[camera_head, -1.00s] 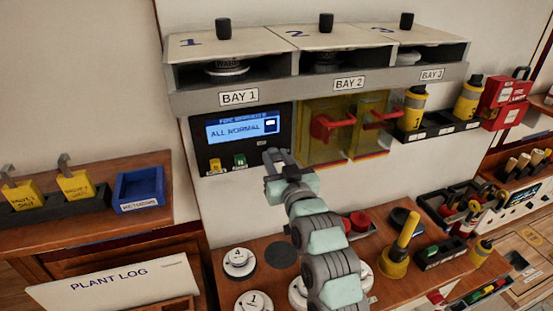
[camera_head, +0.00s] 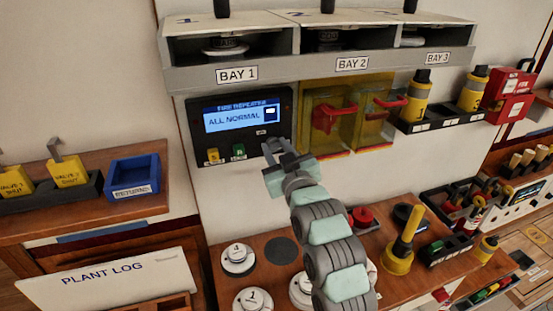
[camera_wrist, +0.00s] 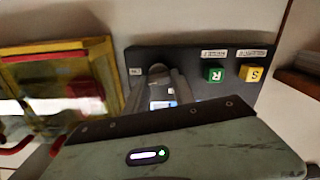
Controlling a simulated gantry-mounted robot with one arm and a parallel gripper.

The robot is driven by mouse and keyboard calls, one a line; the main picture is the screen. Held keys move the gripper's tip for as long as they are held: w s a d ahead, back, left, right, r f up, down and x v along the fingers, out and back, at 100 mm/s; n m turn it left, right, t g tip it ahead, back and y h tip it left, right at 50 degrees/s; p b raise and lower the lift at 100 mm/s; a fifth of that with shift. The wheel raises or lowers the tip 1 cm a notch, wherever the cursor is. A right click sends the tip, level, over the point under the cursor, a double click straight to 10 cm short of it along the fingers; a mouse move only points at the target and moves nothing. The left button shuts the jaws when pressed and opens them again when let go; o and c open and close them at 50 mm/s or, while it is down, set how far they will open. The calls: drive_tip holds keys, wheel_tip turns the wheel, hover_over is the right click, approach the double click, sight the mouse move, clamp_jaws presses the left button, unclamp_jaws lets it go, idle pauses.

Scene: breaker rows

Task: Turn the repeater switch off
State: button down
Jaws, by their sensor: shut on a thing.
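The dark fire repeater panel (camera_head: 240,152) hangs on the wall under BAY 1. Its lit blue screen (camera_head: 236,117) reads ALL NORMAL. My gripper (camera_head: 273,147) is at the panel's lower right corner, just below a small white label. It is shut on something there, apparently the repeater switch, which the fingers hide. In the wrist view the panel (camera_wrist: 196,62) appears upside down, with my gripper's fingers (camera_wrist: 160,78) against it beside the small label. The switch's position cannot be told.
A yellow button (camera_head: 213,156) and a green button (camera_head: 239,151) sit along the panel's lower edge. Yellow clear covers (camera_head: 345,133) over red handles stand close right of my gripper. Below, a wooden bench (camera_head: 222,292) carries round detectors and a yellow-handled tool (camera_head: 402,245).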

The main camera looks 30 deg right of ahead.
drive_tip(key=n+b, duration=0.2)
drive_tip(key=b, duration=0.1)
drive_tip(key=n+b, duration=0.1)
drive_tip(key=b, duration=0.1)
drive_tip(key=shift+a+f+n, duration=0.1)
drive_tip(key=shift+f+n, duration=0.15)
drive_tip(key=shift+n, duration=0.05)
drive_tip(key=n+b, duration=0.2)
drive_tip(key=n, duration=0.1)
drive_tip(key=shift+r+n+b, duration=0.1)
drive_tip(key=shift+n+b, duration=0.2)
drive_tip(key=shift+b, duration=0.05)
drive_tip(key=n+b, duration=0.1)
drive_tip(key=n, duration=0.3)
drive_tip(key=shift+a+r+n, duration=0.1)
drive_tip(key=shift+a+n, duration=0.05)
drive_tip(key=shift+n, duration=2.05)
drive_tip(key=c, duration=1.1)
unclamp_jaws()
